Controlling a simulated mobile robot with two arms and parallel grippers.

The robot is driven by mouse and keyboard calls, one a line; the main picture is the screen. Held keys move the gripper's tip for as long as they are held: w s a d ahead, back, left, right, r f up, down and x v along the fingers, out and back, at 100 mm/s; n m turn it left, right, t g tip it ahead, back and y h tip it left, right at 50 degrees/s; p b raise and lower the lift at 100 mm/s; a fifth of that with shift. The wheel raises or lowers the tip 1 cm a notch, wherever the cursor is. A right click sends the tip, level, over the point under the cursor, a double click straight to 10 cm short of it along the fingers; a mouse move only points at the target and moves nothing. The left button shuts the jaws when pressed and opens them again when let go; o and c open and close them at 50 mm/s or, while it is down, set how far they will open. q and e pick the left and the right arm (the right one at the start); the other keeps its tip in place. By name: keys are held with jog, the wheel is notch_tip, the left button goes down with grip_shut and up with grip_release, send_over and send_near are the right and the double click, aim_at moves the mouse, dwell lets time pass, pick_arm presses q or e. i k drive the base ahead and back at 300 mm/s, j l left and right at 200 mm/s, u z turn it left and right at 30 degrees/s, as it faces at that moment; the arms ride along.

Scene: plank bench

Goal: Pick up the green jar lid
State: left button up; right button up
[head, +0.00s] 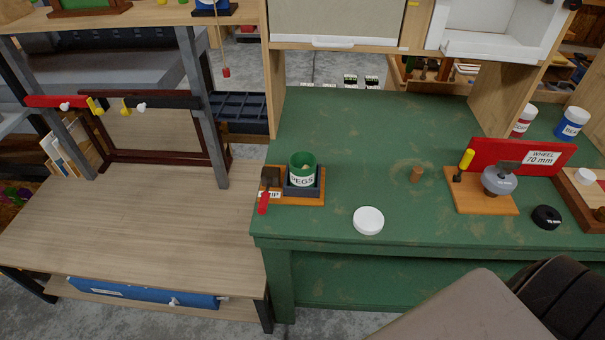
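A green jar (302,160) labelled PEGS stands uncovered in a dark square holder on a small wooden board, near the left edge of the green bench. Small pale pieces show inside it. A round white lid (368,220) lies flat on the bench near its front edge, to the right of the jar and apart from it. No green-coloured lid shows; the other jars wear white lids like this one. Neither of my grippers is in view.
The green bench (340,130) is mostly clear around the lid. A wheel stand (482,200), a black wheel (547,217) and lidded red (523,120) and blue (572,122) jars are right. A wooden table (130,220) adjoins left.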

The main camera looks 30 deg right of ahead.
aim_at(368, 221)
jog(key=l+z, duration=0.2)
jog(key=z, duration=0.15)
jog(key=l+z, duration=0.15)
jog(key=z, duration=0.2)
jog(key=i+l+z, duration=0.1)
jog(key=z, duration=0.25)
jog(key=l, duration=0.1)
